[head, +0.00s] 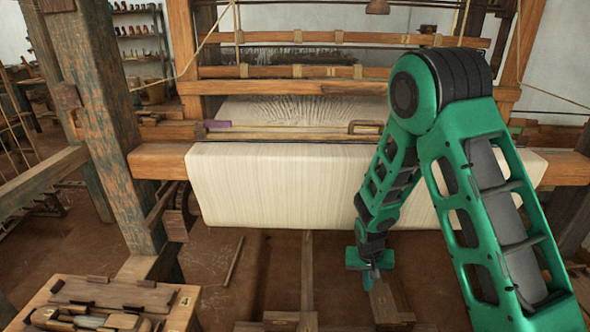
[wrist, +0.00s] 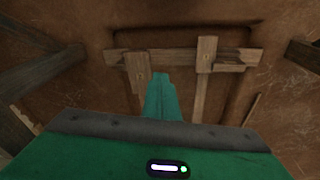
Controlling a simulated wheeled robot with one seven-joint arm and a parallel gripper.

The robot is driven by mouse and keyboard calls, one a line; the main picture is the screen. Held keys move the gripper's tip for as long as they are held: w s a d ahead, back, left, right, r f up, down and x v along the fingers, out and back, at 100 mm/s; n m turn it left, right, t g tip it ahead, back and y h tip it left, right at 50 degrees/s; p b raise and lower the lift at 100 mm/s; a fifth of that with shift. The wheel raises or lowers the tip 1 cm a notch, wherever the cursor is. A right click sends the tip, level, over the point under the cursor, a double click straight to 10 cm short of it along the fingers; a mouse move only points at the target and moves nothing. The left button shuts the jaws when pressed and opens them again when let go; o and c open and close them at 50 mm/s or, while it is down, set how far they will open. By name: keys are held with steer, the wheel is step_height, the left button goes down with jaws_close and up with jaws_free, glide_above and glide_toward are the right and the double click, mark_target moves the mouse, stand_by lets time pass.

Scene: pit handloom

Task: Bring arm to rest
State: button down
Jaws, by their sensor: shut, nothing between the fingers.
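My green arm stands at the right in the head view, bent at a high elbow, with its forearm hanging down in front of the loom. My gripper (head: 371,280) points down at the forearm's lower end, below the cloth roll and above the wooden treadles. It is shut and holds nothing. In the wrist view the gripper's green finger (wrist: 161,98) points towards the floor and the treadles. The loom's cloth roll (head: 270,185) with pale fabric lies behind the forearm, which hides part of it.
Wooden treadles (head: 307,270) lie on the brown floor under the loom; they also show in the wrist view (wrist: 206,55). A thick wooden post (head: 100,110) stands at the left. A wooden bench with tools (head: 175,306) is at the front left. Floor between bench and treadles is mostly open.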

steer(key=s+d+r+m, duration=0.1)
steer(key=s+d+r, duration=0.4)
steer(key=d+r, duration=0.3)
steer(key=s+d+r+m, duration=0.1)
steer(key=s+d+r, duration=0.45)
steer(key=r, duration=0.55)
steer(key=s+d+r, duration=0.1)
steer(key=s+r, duration=0.2)
steer(key=s, duration=0.4)
steer(key=s+d+r+m+y, duration=0.1)
steer(key=s+d+r, duration=0.1)
steer(key=s+r, duration=0.2)
steer(key=s+d+r+g, duration=0.1)
steer(key=s+d+r, duration=0.1)
steer(key=s, duration=0.8)
steer(key=shift+s+r+m+y, duration=0.25)
steer(key=shift+r+m+y, duration=0.15)
steer(key=shift+r, duration=0.45)
